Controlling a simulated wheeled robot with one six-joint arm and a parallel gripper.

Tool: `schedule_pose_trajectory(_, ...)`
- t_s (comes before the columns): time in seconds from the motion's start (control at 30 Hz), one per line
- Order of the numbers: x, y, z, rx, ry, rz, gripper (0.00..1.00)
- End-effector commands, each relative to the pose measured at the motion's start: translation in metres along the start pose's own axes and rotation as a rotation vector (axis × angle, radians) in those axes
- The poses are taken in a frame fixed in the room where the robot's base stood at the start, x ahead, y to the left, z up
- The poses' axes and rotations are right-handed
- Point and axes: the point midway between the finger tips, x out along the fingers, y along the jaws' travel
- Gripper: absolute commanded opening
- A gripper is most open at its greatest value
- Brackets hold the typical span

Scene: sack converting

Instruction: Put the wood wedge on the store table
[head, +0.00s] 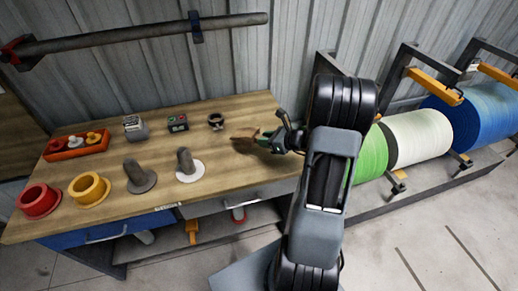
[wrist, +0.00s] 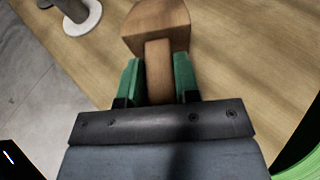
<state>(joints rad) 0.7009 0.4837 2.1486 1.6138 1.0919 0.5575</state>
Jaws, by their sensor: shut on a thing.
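The wood wedge (wrist: 157,22) is brown, with a broad block at its far end and a narrower part towards me. My gripper (wrist: 157,78) is shut on the narrow part, with a green finger on each side. In the head view, the wedge (head: 243,136) shows at the tip of my gripper (head: 266,140), over the right part of a wooden-topped table (head: 225,170). I cannot tell whether the wedge touches the tabletop. My own arm hides the table's right end.
A black ring-like item (head: 216,121), a green-and-dark box (head: 178,123) and a grey device (head: 135,127) stand behind. Grey posts (head: 187,165), a yellow ring (head: 89,189) and a red ring (head: 39,200) stand left. Large rolls (head: 418,136) are at right. The tabletop's right front is clear.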

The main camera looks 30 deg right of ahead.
Motion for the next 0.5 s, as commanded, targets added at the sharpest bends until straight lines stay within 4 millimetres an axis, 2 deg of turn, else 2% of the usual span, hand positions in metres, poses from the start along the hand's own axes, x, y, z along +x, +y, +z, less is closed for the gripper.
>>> schedule_pose_trajectory(0.1, 0.015, 0.002, -0.008, -0.001, -0.002, 0.001, 0.00)
schedule_pose_trajectory(0.37, 0.030, 0.003, -0.015, -0.001, -0.002, 0.001, 0.00)
schedule_pose_trajectory(0.5, 0.041, 0.004, -0.030, 0.003, 0.000, 0.000, 0.00)
